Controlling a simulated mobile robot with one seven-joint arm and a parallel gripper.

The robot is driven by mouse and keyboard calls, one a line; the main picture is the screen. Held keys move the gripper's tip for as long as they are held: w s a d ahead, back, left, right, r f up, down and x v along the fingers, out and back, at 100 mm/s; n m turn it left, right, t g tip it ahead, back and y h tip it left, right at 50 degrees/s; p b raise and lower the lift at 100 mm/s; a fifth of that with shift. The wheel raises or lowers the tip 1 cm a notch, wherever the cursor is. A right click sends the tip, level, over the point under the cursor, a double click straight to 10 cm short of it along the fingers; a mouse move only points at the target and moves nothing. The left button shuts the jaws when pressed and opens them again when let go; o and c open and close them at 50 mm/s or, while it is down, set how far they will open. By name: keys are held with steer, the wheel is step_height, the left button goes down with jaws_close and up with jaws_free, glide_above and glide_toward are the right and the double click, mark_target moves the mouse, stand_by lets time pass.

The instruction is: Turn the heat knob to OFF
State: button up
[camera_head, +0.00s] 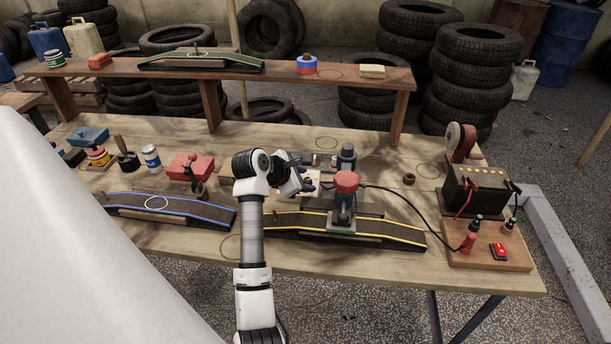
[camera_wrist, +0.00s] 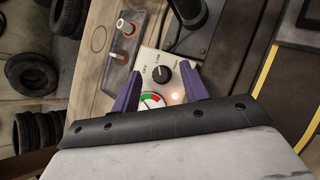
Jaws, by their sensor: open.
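The heat knob (camera_wrist: 161,74) is a round black knob on a cream control panel (camera_wrist: 148,60) in the wrist view. Labels around it seem to read OFF, LOW and HIGH. I cannot tell surely which label its pointer faces. A gauge with green and red bands and a glowing lamp (camera_wrist: 175,96) sit on the same panel. My gripper (camera_wrist: 161,72) is open, with one purple finger on each side of the knob in the picture. I cannot tell whether the fingers touch it. In the head view my gripper (camera_head: 306,181) is over the panel and hides most of it.
A small grey box with two knobs (camera_wrist: 126,40) lies beside the panel. A blue-edged ramp (camera_head: 165,208) and red box (camera_head: 190,167) lie left. A raised shelf (camera_head: 350,75) runs behind.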

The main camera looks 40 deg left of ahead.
steer(key=shift+w+f, duration=0.3)
steer(key=shift+w, duration=0.05)
steer(key=shift+c, duration=0.3)
steer(key=c, duration=0.9)
